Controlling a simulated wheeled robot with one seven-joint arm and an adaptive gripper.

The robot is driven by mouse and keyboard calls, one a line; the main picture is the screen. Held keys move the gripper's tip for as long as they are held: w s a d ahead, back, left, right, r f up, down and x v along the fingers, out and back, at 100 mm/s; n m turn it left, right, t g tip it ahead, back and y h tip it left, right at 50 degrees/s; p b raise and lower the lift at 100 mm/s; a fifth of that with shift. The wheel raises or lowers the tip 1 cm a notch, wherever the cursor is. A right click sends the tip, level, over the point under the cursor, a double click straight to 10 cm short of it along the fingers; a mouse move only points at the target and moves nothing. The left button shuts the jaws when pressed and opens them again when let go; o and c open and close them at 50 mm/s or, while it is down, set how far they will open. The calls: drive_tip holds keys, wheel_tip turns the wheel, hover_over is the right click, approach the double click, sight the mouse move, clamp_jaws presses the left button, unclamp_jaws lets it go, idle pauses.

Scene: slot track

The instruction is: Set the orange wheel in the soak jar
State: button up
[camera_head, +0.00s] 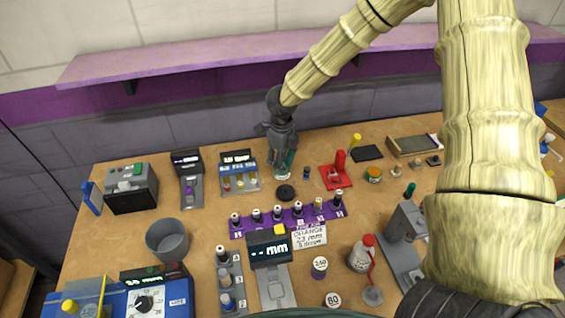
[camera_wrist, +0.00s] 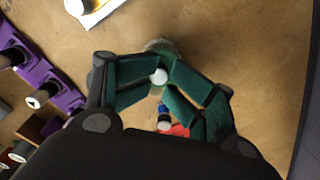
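My gripper (camera_head: 284,160) points down over the back middle of the bench, at a clear, greenish jar (camera_head: 283,174), likely the soak jar. In the wrist view my teal-padded fingers (camera_wrist: 160,74) close in around a small piece with a round white end (camera_wrist: 158,76). They look shut on it. The rest of that piece is hidden, so I cannot tell whether it is the orange wheel. The jar's pale rim (camera_wrist: 160,46) shows just beyond the fingertips. No loose orange wheel stands out elsewhere on the bench.
A dark round disc (camera_head: 285,192) lies in front of the jar. A purple rack (camera_head: 267,229) with several white-topped pieces stands nearer. A display unit (camera_head: 239,179) is to the left.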

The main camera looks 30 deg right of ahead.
wheel_tip(320, 180, up, 11)
drive_tip(key=shift+r, duration=0.2)
idle(0.3)
